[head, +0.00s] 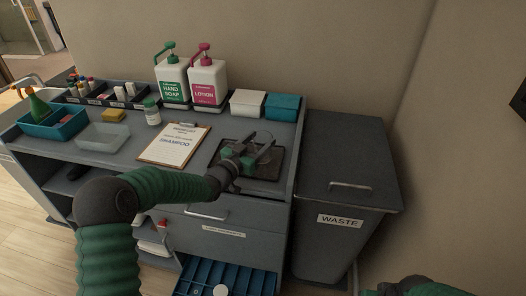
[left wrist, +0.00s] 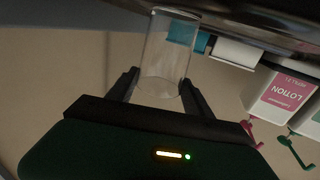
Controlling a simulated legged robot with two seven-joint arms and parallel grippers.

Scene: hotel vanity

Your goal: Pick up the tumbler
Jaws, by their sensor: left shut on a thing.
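The tumbler is a clear, see-through glass (left wrist: 165,58) in the left wrist view, between the two dark fingers of my left gripper (left wrist: 162,88). The fingers touch it on both sides. In the head view my left gripper (head: 255,152) is over the dark tray (head: 262,172) at the right end of the counter, and the glass is hard to make out there. I cannot tell from these views whether the glass is clear of the tray. Only a bit of my right arm shows at the bottom right of the head view; its fingers are not visible.
A clipboard (head: 175,145) lies left of the tray. Hand soap (head: 172,82) and lotion (head: 207,82) pumps, a white box (head: 247,104) and a teal box (head: 282,108) stand behind. A waste bin (head: 345,160) stands to the right. An open blue drawer (head: 240,278) is below.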

